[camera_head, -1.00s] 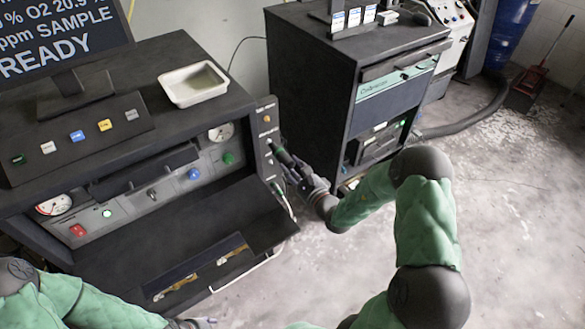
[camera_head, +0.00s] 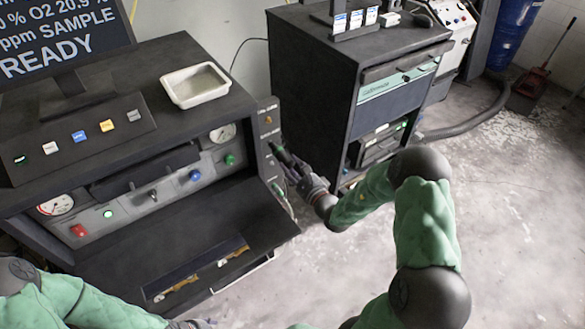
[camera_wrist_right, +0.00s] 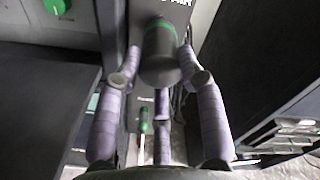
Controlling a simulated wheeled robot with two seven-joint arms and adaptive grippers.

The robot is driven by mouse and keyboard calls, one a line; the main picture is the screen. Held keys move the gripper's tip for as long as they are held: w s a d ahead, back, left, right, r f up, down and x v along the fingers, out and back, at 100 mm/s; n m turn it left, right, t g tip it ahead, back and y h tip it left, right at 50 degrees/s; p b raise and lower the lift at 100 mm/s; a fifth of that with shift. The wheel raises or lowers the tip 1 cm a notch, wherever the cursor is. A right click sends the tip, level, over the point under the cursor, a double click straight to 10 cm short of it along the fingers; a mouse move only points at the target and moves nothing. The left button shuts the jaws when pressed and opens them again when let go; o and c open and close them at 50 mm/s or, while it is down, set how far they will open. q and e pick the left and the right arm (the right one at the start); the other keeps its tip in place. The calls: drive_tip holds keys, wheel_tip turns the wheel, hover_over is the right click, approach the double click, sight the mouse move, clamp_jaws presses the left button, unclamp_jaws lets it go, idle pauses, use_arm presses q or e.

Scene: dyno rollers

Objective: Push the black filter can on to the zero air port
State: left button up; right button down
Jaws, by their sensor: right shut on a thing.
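The black filter can (camera_wrist_right: 160,55), with a green band near its far end, is held by my right gripper (camera_wrist_right: 160,82). The purple fingers stand around its near part. Its far end points at the side panel of the dark analyser cabinet, below a label ending in "AIR". The port is hidden behind the can, and I cannot tell whether they touch. In the head view the can (camera_head: 283,156) shows small beside the panel, with my right gripper (camera_head: 299,174) behind it. My left gripper (camera_head: 196,324) is only partly in view at the bottom edge, its fingers unclear.
A green-ended fitting with a pale stem (camera_wrist_right: 143,122) is below the can on the panel. The open front flap (camera_head: 200,235) of the cabinet lies left of my right gripper. A second dark cabinet (camera_head: 310,85) stands to the right. A white tray (camera_head: 195,85) sits on top.

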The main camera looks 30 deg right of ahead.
drive_tip(key=c, duration=0.7)
unclamp_jaws()
drive_tip(key=s, duration=0.8)
drive_tip(key=s+d, duration=0.1)
drive_tip(key=s, duration=0.3)
